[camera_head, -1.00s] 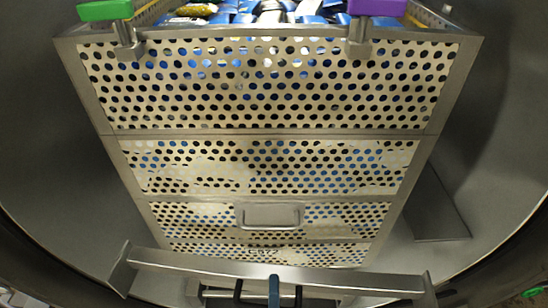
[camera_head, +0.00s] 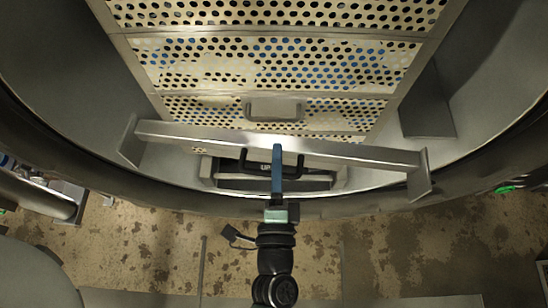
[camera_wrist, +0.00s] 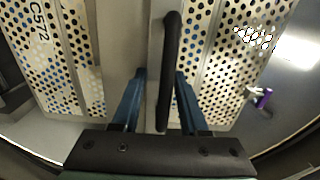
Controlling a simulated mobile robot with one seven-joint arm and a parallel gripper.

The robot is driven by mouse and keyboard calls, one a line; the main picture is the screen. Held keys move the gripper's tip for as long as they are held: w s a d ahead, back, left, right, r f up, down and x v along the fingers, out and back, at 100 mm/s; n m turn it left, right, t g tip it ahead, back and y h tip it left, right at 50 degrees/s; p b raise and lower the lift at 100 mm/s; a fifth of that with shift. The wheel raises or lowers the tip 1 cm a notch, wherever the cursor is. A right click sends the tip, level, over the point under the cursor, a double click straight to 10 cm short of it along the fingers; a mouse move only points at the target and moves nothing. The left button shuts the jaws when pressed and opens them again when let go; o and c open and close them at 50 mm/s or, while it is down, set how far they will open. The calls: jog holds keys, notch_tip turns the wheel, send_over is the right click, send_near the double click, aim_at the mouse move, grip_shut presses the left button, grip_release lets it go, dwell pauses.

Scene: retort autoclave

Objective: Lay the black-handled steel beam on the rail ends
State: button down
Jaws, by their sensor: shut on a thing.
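The steel beam (camera_head: 360,154) is a long grey bar with a bent-down plate at each end. It lies crosswise in front of the perforated basket stack in the head view, slightly lower at the right. My gripper (camera_head: 277,160) is shut on its black handle, which shows between the blue fingers in the wrist view (camera_wrist: 168,75). Below the beam, at the vessel mouth, two pale metal ends, left (camera_head: 206,169) and right (camera_head: 340,179), look like the rail ends. The beam overlaps them in the picture; I cannot tell whether it touches anything.
The perforated basket stack (camera_head: 215,75), with a metal handle (camera_head: 274,108) on its front, stands close behind the beam. The curved vessel wall (camera_head: 490,60) surrounds it. The dark vessel rim (camera_head: 400,203) runs below, with stained floor (camera_head: 130,250) beyond.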

jog(key=shift+r, duration=0.2)
jog(key=w+f+b, duration=0.5)
jog(key=f+b, duration=0.4)
jog(key=w+f+n+y+b, duration=0.1)
jog(key=w+f+b, duration=0.4)
jog(key=f+b, duration=0.4)
jog(key=w+f+y+b, duration=0.1)
jog(key=w+f+b, duration=0.4)
jog(key=f+b, duration=0.5)
jog(key=shift+w+b, duration=0.2)
jog(key=shift+b, duration=0.25)
jog(key=shift+f, duration=0.2)
jog(key=shift+f+b, duration=6.55)
jog(key=shift+b, duration=0.15)
jog(key=shift+f+b, duration=0.45)
jog(key=shift+b, duration=0.1)
